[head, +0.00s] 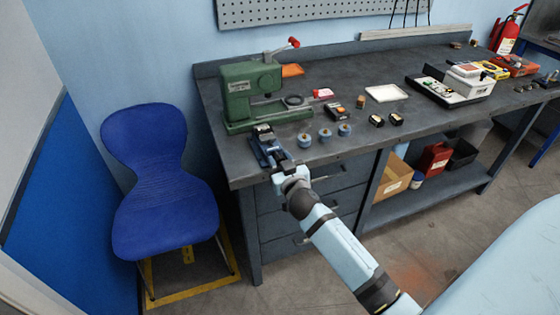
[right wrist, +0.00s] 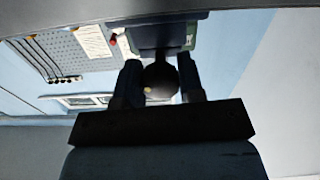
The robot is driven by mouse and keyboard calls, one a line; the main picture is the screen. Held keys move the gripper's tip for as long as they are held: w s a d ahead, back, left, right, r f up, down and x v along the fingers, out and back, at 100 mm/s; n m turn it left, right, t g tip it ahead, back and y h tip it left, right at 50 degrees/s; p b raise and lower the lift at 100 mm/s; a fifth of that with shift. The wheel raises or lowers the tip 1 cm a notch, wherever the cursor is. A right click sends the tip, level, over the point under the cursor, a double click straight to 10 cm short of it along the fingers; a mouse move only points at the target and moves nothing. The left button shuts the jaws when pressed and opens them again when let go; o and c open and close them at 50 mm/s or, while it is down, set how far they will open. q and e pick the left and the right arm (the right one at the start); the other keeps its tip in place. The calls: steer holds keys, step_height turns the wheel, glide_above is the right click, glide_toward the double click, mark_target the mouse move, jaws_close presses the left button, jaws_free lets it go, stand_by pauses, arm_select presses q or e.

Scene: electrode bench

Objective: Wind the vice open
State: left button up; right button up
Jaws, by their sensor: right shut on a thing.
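A small blue vice (head: 267,148) sits at the front left edge of the bench, just in front of the green press. My right gripper (head: 283,174) is at the front end of the vice, at the bench edge. In the right wrist view my right gripper (right wrist: 160,88) has one finger on each side of a dark round knob (right wrist: 159,76) and is shut on it. The dark underside of the vice (right wrist: 155,36) shows just beyond the knob. The opening between the vice jaws is too small to judge. My left gripper is not in view.
The green press (head: 250,92) stands behind the vice. Several blue-grey round pieces (head: 325,135) stand to the right of it. Drawers (head: 290,195) are below the bench top (head: 365,132).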

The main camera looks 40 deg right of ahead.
steer(key=n+p, duration=0.1)
steer(key=n, duration=0.8)
steer(key=shift+n+p, duration=0.3)
steer(key=shift+p, duration=0.1)
steer(key=n+p, duration=0.1)
steer(key=n, duration=0.4)
steer(key=shift+d+r, duration=0.1)
steer(key=shift+n+p, duration=0.5)
steer(key=shift+n, duration=2)
steer(key=o, duration=0.9)
